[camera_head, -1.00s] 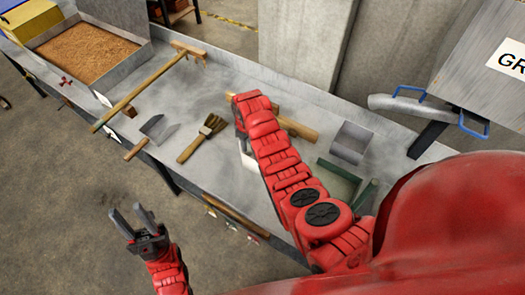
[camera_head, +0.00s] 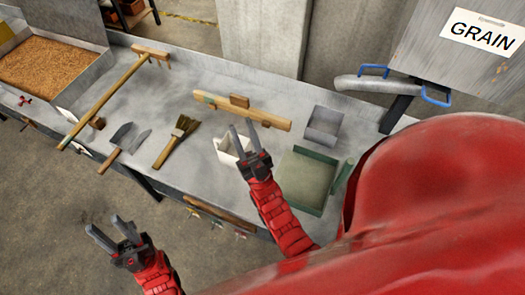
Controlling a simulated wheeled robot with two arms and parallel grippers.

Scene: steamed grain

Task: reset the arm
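My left gripper (camera_head: 112,233) is at the lower left, held over the floor in front of the workbench. Its two fingers are apart with nothing between them. My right gripper (camera_head: 243,143) is over the bench's front part, in front of a small white box (camera_head: 226,146), which it partly hides. Its fingers are apart and I see nothing between them. My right arm (camera_head: 284,222) runs down from the gripper to my red body at the lower right.
On the workbench (camera_head: 190,82) lie a wooden rake (camera_head: 105,98), a scoop (camera_head: 122,137), a brush (camera_head: 176,140) and a wooden bar (camera_head: 240,109). A grey box (camera_head: 323,126) and green tray (camera_head: 309,181) stand right. A grain bin (camera_head: 50,57) is far left. A GRAIN hopper (camera_head: 450,45) stands upper right.

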